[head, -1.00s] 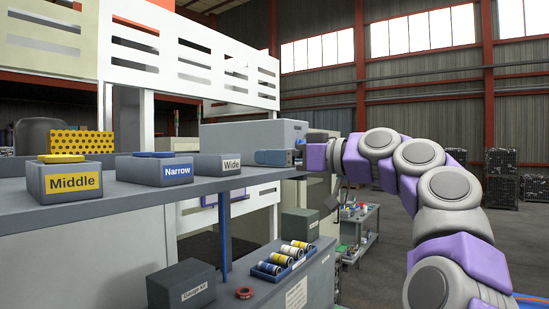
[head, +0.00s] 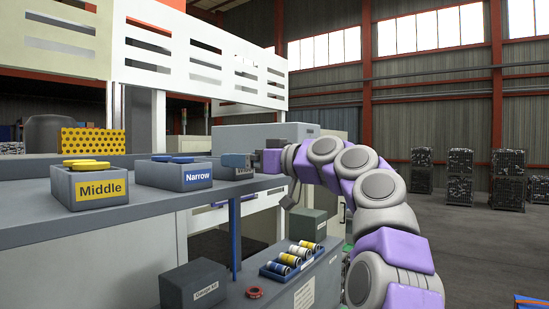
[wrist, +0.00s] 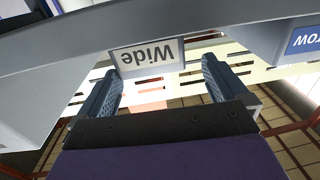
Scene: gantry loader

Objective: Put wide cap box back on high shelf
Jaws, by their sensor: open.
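The wide cap box (wrist: 147,57) is grey with a white "Wide" label, upside down in the wrist view. It sits on the high shelf (head: 120,218), at the right end of the row of boxes. My gripper (wrist: 161,72) is open, with one finger on each side of the labelled face. I cannot tell whether the fingers touch the box. In the head view my gripper (head: 247,163) is at the box and hides most of it. The inside of the box is hidden.
The Narrow box (head: 175,177) and the Middle box (head: 90,190) stand to the left on the same shelf, with coloured caps on top. Below are a blue tray (head: 290,265) of rolls, a dark labelled box (head: 193,285) and a red ring (head: 255,293). A white slatted frame stands behind.

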